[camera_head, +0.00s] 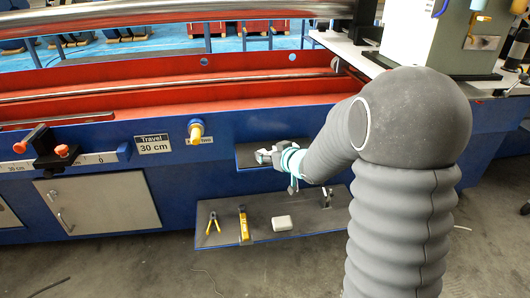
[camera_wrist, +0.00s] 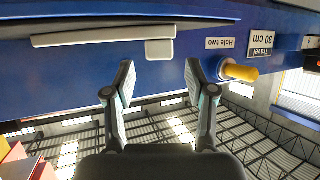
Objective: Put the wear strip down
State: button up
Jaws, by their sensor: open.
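My gripper (camera_head: 268,156) is over a small blue-edged ledge (camera_head: 243,158) on the front of the blue machine in the head view. In the upside-down wrist view my gripper (camera_wrist: 160,80) is open, with nothing between its two fingers. A long pale strip (camera_wrist: 100,36), which looks like the wear strip, lies beyond the fingertips by the ledge (camera_wrist: 200,11). A small pale block (camera_wrist: 159,50) adjoins it, in line with the gap between the fingers. I cannot tell whether block and strip are one piece. The strip is not clear in the head view.
A yellow-tipped knob (camera_head: 196,131) sticks out left of the ledge; it also shows near the right finger in the wrist view (camera_wrist: 240,71). A lower shelf (camera_head: 300,208) holds pliers (camera_head: 212,223), a yellow tool (camera_head: 243,224) and a white block (camera_head: 282,223). The floor in front is mostly clear.

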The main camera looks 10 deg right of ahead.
jog(key=s+d+r+m+h, duration=0.1)
jog(key=s+d+r+h, duration=0.15)
jog(key=s, duration=0.35)
jog(key=s+d+r+m+g+h, duration=0.1)
jog(key=s+d+r+m+h, duration=0.1)
jog(key=s+d+r, duration=0.3)
jog(key=s+d+r+m+h, duration=0.1)
jog(key=s+d+r+h, duration=0.2)
jog(key=s, duration=0.3)
jog(key=s+a+f+g+y, duration=0.1)
jog(key=s+a+g, duration=0.1)
jog(key=s, duration=0.8)
jog(key=s+a+g+y, duration=0.1)
jog(key=s+a+g, duration=0.2)
jog(key=s, duration=0.8)
jog(key=shift+a+f+m+g+p, duration=0.3)
jog(key=shift+f+m+g+p, duration=0.05)
jog(key=shift+m+g+p, duration=0.1)
